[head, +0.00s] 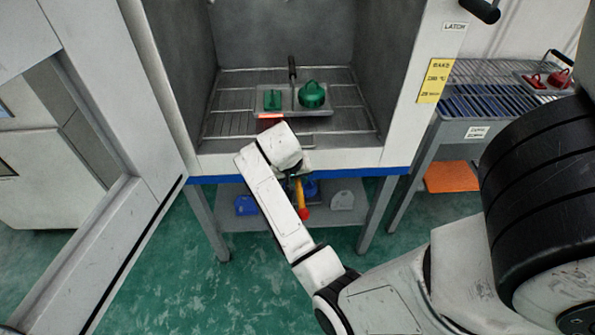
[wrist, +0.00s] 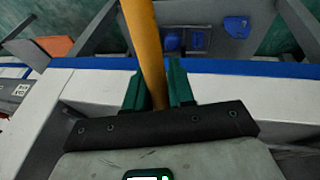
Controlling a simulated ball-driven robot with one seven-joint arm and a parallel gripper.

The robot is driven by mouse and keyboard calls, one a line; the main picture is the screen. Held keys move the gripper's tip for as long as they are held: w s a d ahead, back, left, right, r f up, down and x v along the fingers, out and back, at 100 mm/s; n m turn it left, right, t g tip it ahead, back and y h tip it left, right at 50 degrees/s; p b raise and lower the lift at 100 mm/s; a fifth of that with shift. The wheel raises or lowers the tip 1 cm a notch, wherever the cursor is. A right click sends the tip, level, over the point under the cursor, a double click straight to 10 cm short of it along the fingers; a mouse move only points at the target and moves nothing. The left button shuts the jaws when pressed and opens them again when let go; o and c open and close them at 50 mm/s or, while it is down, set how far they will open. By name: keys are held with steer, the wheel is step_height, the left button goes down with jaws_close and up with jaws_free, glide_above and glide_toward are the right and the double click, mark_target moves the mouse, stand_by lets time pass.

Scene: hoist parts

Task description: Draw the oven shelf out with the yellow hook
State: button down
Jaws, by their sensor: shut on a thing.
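The oven shelf (head: 350,118) is a wire rack inside the open oven. On it lies a grey tray (head: 322,112) with a dark upright handle, a green block (head: 272,100) and a green rounded part (head: 312,95). My gripper (head: 298,176) is at the oven's front edge, below the shelf opening. It is shut on the yellow hook (head: 301,194), whose red end points down. In the wrist view the hook's yellow rod (wrist: 148,50) sits between the green fingers (wrist: 157,88). My wrist hides part of the shelf's front, and the hook's other end cannot be made out.
The oven door (head: 125,130) stands open at left. The blue-edged oven front (head: 350,173) lies close to my gripper. Blue and grey parts (head: 246,205) rest on the low shelf beneath. At right stands a rack (head: 465,105) bearing a tray of red parts (head: 560,78).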

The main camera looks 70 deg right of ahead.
mark_target(300, 200)
steer(key=shift+s+a+p, duration=0.2)
steer(key=shift+s+a, duration=0.3)
steer(key=shift+a, duration=0.7)
steer(key=shift+s+a+p, duration=0.15)
steer(key=shift+s+a, duration=0.3)
steer(key=shift+a, duration=0.7)
steer(key=shift+s+a+p, duration=0.2)
steer(key=shift+s+a, duration=0.3)
steer(key=shift+a, duration=0.7)
steer(key=s+a+p, duration=0.1)
steer(key=s+a, duration=0.3)
steer(key=a, duration=0.7)
steer(key=shift+s+p, duration=0.3)
steer(key=shift+a, duration=0.15)
steer(key=s+a+p, duration=0.2)
steer(key=s+a, duration=0.2)
steer(key=a, duration=0.6)
steer(key=shift+s+a+p, duration=0.2)
steer(key=shift+p, duration=0.2)
steer(key=shift+w+d+p, duration=0.35)
steer(key=shift+d, duration=0.5)
